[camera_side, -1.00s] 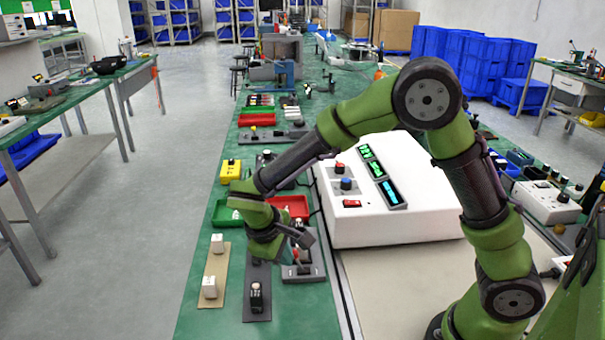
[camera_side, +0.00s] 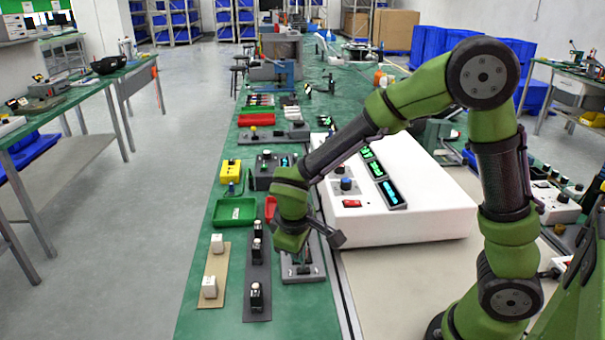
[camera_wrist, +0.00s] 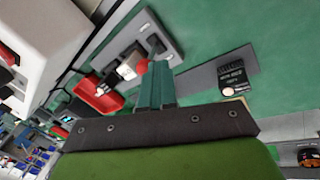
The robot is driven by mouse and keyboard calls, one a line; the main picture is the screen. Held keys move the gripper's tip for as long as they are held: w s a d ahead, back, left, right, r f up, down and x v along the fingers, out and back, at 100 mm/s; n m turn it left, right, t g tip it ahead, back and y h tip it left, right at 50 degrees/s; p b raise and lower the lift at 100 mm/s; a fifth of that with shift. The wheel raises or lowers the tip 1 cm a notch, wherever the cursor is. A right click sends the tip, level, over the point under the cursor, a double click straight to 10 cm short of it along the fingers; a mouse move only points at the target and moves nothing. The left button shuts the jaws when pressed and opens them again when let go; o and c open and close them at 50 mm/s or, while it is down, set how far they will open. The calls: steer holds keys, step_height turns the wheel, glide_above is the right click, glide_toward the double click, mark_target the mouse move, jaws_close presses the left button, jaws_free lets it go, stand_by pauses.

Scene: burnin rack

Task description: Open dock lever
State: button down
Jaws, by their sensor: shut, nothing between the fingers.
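The dock (camera_side: 304,272) is a grey plate near the front of the green bench, beside the white instrument box. It also shows in the wrist view (camera_wrist: 172,47), with a small dark upright part (camera_wrist: 153,42) that may be its lever. A small part with red and white faces (camera_wrist: 129,68) is just left of my fingertips there. My gripper (camera_wrist: 156,66) is shut and empty, with its teal fingers together near the dock's edge. In the side view my gripper is over the dock's rear part and hides it. Contact with the lever cannot be told.
A dark strip (camera_side: 257,304) with black modules lies left of the dock, and a tan strip (camera_side: 221,265) with white blocks lies beyond it. A green tray (camera_side: 235,212) and a red tray (camera_wrist: 97,98) sit nearby. The white box (camera_side: 420,225) bounds the right side.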

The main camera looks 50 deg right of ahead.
steer(key=shift+s+d, duration=0.4)
steer(key=shift+d, duration=0.05)
steer(key=shift+r, duration=0.2)
steer(key=shift+r, duration=0.7)
steer(key=shift+a, duration=0.1)
steer(key=s+a+r, duration=0.2)
steer(key=s+r, duration=0.3)
steer(key=r, duration=0.5)
steer(key=shift+a+r, duration=0.15)
steer(key=shift+a, duration=0.2)
steer(key=shift+w, duration=0.1)
